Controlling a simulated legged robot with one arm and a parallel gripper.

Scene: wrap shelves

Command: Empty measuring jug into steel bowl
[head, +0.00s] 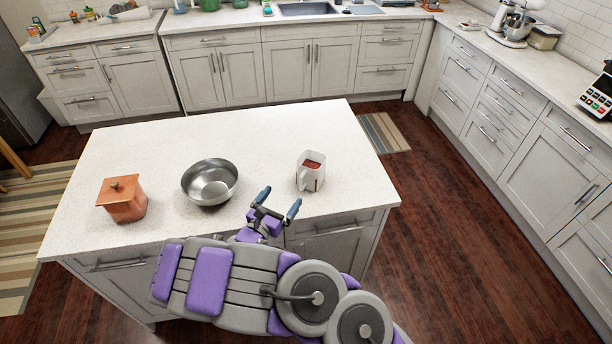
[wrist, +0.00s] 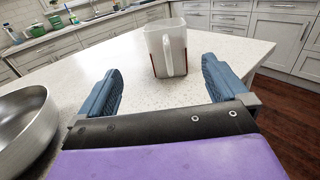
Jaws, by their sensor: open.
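The measuring jug (head: 311,171) stands upright on the island's white top, with reddish contents showing inside and its handle toward me. In the wrist view the jug (wrist: 166,47) is straight ahead between my fingers, apart from them. The steel bowl (head: 210,182) sits on the island left of the jug; its inside looks empty. The bowl's rim and side (wrist: 24,122) show at the left edge of the wrist view. My gripper (head: 278,201) is open and empty, near the island's front edge between bowl and jug; it also shows in the wrist view (wrist: 163,84).
An orange lidded canister (head: 122,199) stands left of the bowl on the island top (head: 240,130). The top behind the bowl and jug is clear. Cabinets with counters (head: 290,66) run along the back and right, with a stand mixer (head: 514,24) at the back right.

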